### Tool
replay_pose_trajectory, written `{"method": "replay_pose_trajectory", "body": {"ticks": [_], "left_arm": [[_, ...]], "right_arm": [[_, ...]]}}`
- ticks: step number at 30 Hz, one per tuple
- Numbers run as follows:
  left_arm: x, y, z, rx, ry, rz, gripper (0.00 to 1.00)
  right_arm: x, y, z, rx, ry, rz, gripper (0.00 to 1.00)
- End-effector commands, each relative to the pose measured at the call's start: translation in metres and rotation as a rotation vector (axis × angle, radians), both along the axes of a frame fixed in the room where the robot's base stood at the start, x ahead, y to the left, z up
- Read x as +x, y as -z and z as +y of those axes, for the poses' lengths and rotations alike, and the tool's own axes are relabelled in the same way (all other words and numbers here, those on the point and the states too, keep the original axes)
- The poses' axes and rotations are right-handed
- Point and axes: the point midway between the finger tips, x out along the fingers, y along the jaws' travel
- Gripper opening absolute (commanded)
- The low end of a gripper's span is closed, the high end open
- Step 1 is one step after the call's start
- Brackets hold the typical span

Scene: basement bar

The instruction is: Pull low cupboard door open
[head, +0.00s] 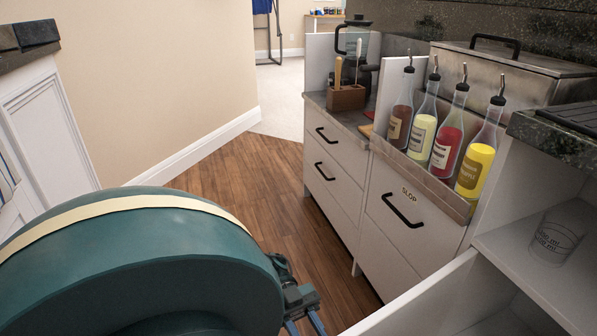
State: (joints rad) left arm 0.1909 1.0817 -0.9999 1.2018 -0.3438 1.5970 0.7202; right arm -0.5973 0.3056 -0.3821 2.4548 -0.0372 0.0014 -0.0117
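A white low cupboard (530,262) stands at the lower right, below a dark stone counter. A white panel (425,302), which looks like its door, stands out from the cupboard's left side, swung open. The space below the shelf shows beside it, and its lower part is cut off by the frame. My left gripper (304,326) is at the bottom middle, left of the panel and apart from it. Its two blue fingers are spread with nothing seen between them; the tips are cut off. My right gripper is out of view.
A clear measuring glass (560,232) stands on the cupboard shelf. White drawers with black handles (403,210) and a rack of sauce bottles (422,120) stand behind. Wood floor (265,185) is clear in the middle. A white cabinet (50,130) is at left.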

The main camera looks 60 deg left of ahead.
Motion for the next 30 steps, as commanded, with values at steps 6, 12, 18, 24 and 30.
{"method": "replay_pose_trajectory", "body": {"ticks": [6,12,18,24,30], "left_arm": [[0.008,0.002,0.050,0.005,-0.006,-0.004,0.32],[0.012,0.002,0.088,0.003,-0.005,-0.002,0.32],[0.014,0.001,0.108,0.003,-0.003,-0.002,0.32],[0.014,0.000,0.113,0.002,-0.003,-0.002,0.32],[0.014,0.000,0.113,0.001,-0.002,-0.001,0.32]], "right_arm": [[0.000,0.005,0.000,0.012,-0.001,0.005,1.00],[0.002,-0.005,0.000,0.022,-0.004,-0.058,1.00],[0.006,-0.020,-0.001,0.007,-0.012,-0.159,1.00],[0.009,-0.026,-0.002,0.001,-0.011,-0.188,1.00],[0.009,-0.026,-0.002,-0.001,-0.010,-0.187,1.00]]}}
